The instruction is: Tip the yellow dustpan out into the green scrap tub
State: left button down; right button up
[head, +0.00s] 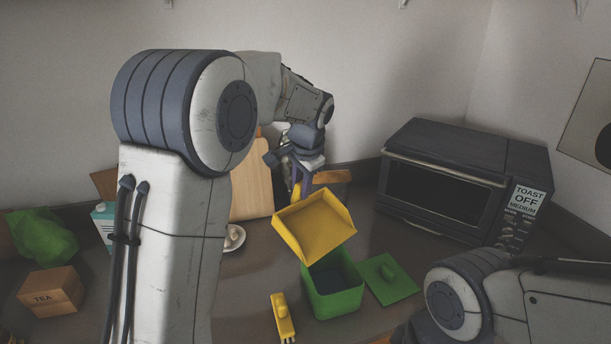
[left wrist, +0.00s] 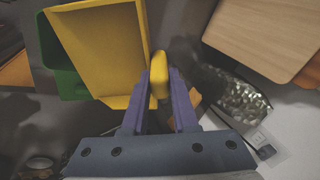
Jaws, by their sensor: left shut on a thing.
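The yellow dustpan (head: 314,226) hangs in the air above the green scrap tub (head: 333,288), tilted, with its open face toward me in the head view. Its pan looks empty in both views. My left gripper (head: 298,178) is shut on the dustpan's handle; the purple fingers close around the yellow handle in the left wrist view (left wrist: 160,92). The tub stands open on the counter, partly covered by the pan, and its dark inside shows only in part. Its green lid (head: 386,278) lies on the counter to its right. My right gripper is not in view.
A yellow brush (head: 283,317) lies in front of the tub. A black toaster oven (head: 463,185) stands at the back right. A tea box (head: 50,291), a green bag (head: 42,236) and a small white dish (head: 234,238) are at the left. A wooden board (head: 252,180) leans at the wall.

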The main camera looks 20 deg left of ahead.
pick_arm(q)
jog(key=a+h+p, duration=0.1)
jog(key=w+a+f+g+h+p, duration=0.1)
jog(key=p, duration=0.1)
jog(key=shift+a, duration=0.1)
jog(key=shift+w+a+f+g+h+p, duration=0.3)
jog(key=shift+a+f+g+h+p, duration=0.1)
jog(key=shift+h+p, duration=0.1)
dwell(0.4)
